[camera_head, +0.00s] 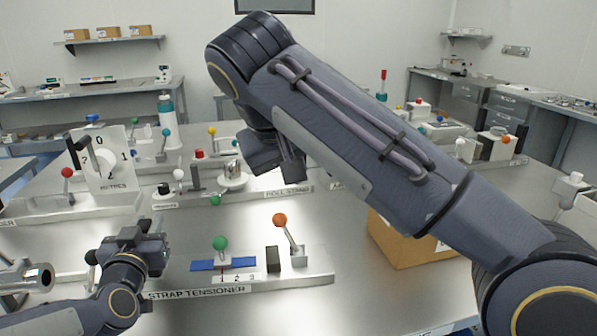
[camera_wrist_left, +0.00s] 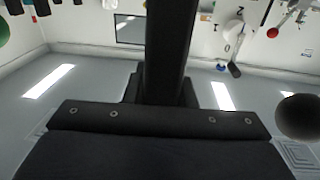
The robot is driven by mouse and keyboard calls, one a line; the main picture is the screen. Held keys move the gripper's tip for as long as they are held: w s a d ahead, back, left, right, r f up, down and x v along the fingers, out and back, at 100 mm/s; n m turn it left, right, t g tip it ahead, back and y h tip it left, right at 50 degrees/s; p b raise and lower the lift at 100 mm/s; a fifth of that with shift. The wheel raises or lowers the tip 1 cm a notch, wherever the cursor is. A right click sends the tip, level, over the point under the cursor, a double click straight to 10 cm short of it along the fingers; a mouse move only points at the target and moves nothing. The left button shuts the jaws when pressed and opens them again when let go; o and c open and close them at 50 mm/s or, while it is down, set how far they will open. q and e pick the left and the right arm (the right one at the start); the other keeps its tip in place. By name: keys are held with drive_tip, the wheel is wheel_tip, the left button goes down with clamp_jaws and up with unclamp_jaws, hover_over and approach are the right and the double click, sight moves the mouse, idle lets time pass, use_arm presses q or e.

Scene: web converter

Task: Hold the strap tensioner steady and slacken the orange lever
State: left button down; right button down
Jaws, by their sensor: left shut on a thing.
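The strap tensioner (camera_head: 318,279) is a low metal base with a name label, near the front of the table. Its orange-knobbed lever (camera_head: 281,220) stands at the right end, leaning a little left. A green-knobbed part (camera_head: 220,243) sits over a blue strip, with a black block (camera_head: 273,259) between. My left gripper (camera_head: 150,252) is at the tensioner's left end, shut on a part of it that the jaws hide. The left wrist view shows dark gripper parts (camera_wrist_left: 170,60) in the middle. My right gripper (camera_head: 280,165) hangs above and behind the tensioner, away from the orange knob; its jaw opening is unclear.
A dark ball (camera_head: 92,257) is just left of my left gripper. A cardboard box (camera_head: 400,245) stands right of the tensioner, partly behind my right arm. A roll stand (camera_head: 233,175) and a numbered dial panel (camera_head: 103,160) stand farther back.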

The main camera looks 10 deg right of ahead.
use_arm(q)
drive_tip(key=shift+f, duration=0.4)
idle(0.4)
drive_tip(key=c, duration=1.3)
unclamp_jaws()
drive_tip(key=shift+a+r, duration=0.1)
drive_tip(key=shift+o, duration=0.9)
drive_tip(key=shift+r, duration=0.2)
drive_tip(key=s+a, duration=0.1)
drive_tip(key=s, duration=1.1)
